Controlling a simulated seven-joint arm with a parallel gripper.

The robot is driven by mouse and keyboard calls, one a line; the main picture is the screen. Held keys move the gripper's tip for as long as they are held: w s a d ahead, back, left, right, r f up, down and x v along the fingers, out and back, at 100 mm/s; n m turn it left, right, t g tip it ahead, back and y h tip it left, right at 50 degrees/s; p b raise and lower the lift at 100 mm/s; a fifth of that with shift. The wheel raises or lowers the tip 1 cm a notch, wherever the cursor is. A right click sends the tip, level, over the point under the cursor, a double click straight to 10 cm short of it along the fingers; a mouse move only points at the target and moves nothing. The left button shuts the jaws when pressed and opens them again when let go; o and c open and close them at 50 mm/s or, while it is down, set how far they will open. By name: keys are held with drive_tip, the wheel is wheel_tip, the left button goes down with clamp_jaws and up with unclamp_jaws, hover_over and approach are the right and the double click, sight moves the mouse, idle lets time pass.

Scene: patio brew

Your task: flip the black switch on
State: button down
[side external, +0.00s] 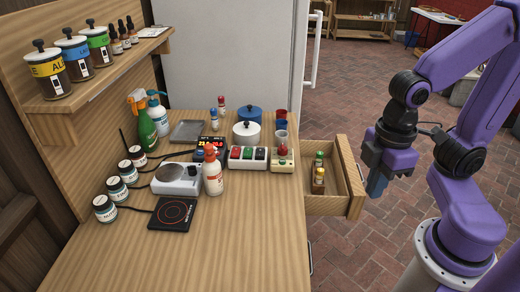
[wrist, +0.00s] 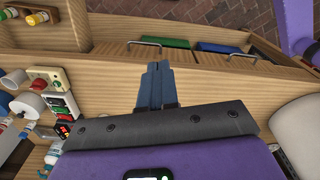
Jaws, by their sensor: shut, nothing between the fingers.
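A white switch box (side external: 248,166) stands near the right edge of the counter, with a red, a green and a black rocker in a row. The black switch (side external: 260,153) is the rightmost one. I cannot tell its on or off position. The switch box (wrist: 60,105) also shows at the left of the wrist view, small and partly cut by my gripper's body. My gripper (side external: 376,188) hangs to the right of the counter, beyond the open drawer and well apart from the switches. Its fingers (wrist: 155,70) are together, with nothing between them.
An open drawer (side external: 349,178) with small bottles juts out between my gripper and the counter. The front counter is clear.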

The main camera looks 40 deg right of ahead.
drive_tip(key=w+a+r+m, duration=0.15)
drive_tip(key=w+a, duration=0.25)
drive_tip(key=w, duration=0.6)
drive_tip(key=m+g, duration=0.1)
drive_tip(key=m, duration=0.1)
hover_over(260, 156)
drive_tip(key=shift+w+d+f+y, duration=0.4)
drive_tip(key=shift+w+d, duration=0.35)
drive_tip(key=shift+w, duration=0.05)
drive_tip(key=shift+f, duration=0.1)
drive_tip(key=f, duration=0.4)
drive_tip(key=s+f, duration=0.1)
drive_tip(key=f, duration=0.4)
drive_tip(key=a+f, duration=0.1)
drive_tip(key=f, duration=0.3)
drive_tip(key=shift+s+a+f, duration=0.1)
drive_tip(key=shift+s+f, duration=0.05)
drive_tip(key=shift+f, duration=0.2)
drive_tip(key=shift+f, duration=0.1)
